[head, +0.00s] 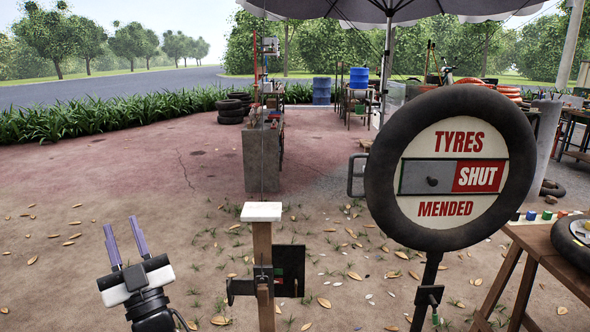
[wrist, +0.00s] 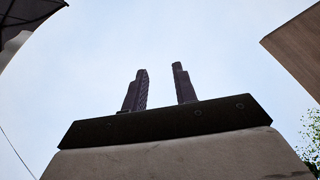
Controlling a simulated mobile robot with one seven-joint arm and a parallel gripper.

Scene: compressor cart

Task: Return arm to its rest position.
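My gripper (head: 124,244) is at the lower left of the head view, pointing up, with two purple fingers apart and nothing between them. In the wrist view the two fingers (wrist: 160,90) stand dark against the sky with a clear gap between them. My gripper is apart from everything around it, over bare ground to the left of a wooden post (head: 263,265). Most of my arm is out of view below the frame.
The post has a white top (head: 261,212) and a dark plate (head: 290,270) beside it. A round tyre sign (head: 440,208) reading "TYRES SHUT MENDED" stands at right, near a wooden table (head: 550,240). A grey cabinet (head: 262,160) stands behind. Ground at left is open.

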